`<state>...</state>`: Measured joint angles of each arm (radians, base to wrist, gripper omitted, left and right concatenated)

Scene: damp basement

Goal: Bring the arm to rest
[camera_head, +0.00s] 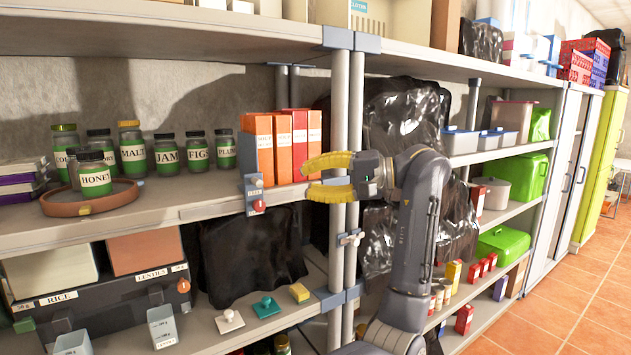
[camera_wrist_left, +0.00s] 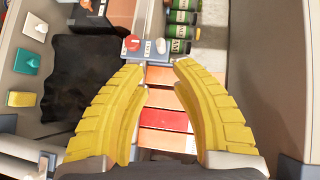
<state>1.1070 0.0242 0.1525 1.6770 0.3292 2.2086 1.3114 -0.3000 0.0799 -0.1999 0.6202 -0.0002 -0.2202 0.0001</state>
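My left gripper (camera_head: 308,180) has yellow, curved fingers and is in the middle of the head view, in front of the shelf upright. Its fingertips point left towards a row of orange and red boxes (camera_head: 284,146) on the upper shelf. In the left wrist view the gripper (camera_wrist_left: 162,66) has its fingers apart, with nothing held between them. The boxes (camera_wrist_left: 165,120) show beyond the gap between the fingers. My right gripper is in neither view.
Labelled jars (camera_head: 133,152) and a round brown tray (camera_head: 58,208) stand on the upper shelf (camera_head: 185,200). Black plastic (camera_head: 400,120) hangs behind my arm. The lower shelf holds a black rack (camera_head: 105,300) and small knobbed pieces (camera_head: 266,307). Tiled floor (camera_head: 590,300) is clear at right.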

